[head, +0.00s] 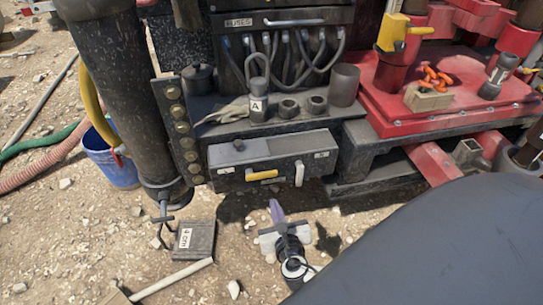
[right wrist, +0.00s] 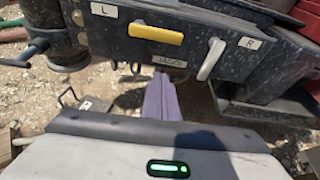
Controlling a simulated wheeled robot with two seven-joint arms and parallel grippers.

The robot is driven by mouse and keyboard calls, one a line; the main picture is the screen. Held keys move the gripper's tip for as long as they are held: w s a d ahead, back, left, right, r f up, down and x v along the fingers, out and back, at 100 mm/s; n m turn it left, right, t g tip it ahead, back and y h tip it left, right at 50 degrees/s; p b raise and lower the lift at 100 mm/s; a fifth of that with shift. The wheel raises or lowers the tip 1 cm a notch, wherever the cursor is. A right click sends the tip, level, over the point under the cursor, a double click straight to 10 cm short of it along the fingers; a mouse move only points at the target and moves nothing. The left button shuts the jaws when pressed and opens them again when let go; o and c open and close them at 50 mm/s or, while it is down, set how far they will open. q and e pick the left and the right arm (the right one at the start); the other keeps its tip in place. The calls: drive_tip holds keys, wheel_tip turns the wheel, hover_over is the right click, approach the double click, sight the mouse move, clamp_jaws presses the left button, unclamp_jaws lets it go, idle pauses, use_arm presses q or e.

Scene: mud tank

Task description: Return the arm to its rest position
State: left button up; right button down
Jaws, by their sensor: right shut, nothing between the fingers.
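My right gripper (head: 276,208) is low at the bottom middle of the head view. Its purple fingers are shut with nothing between them and point toward the grey control box. In the right wrist view, its fingers (right wrist: 160,95) show together below the box front, apart from it. The control box (head: 226,155) carries a yellow handle (head: 262,175) on the left and a white handle (head: 299,174) on the right. In the wrist view, the yellow handle (right wrist: 155,34) lies level and the white handle (right wrist: 211,59) is tilted. My left gripper is not in view.
A thick dark post (head: 115,80) stands left of the box, with a blue bucket (head: 108,160) behind it. A dark block marked 4 cm (head: 194,241) and a pale stick (head: 170,280) lie on stony ground. A red deck (head: 455,107) is at right.

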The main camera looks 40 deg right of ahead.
drive_tip(key=shift+v, duration=0.95)
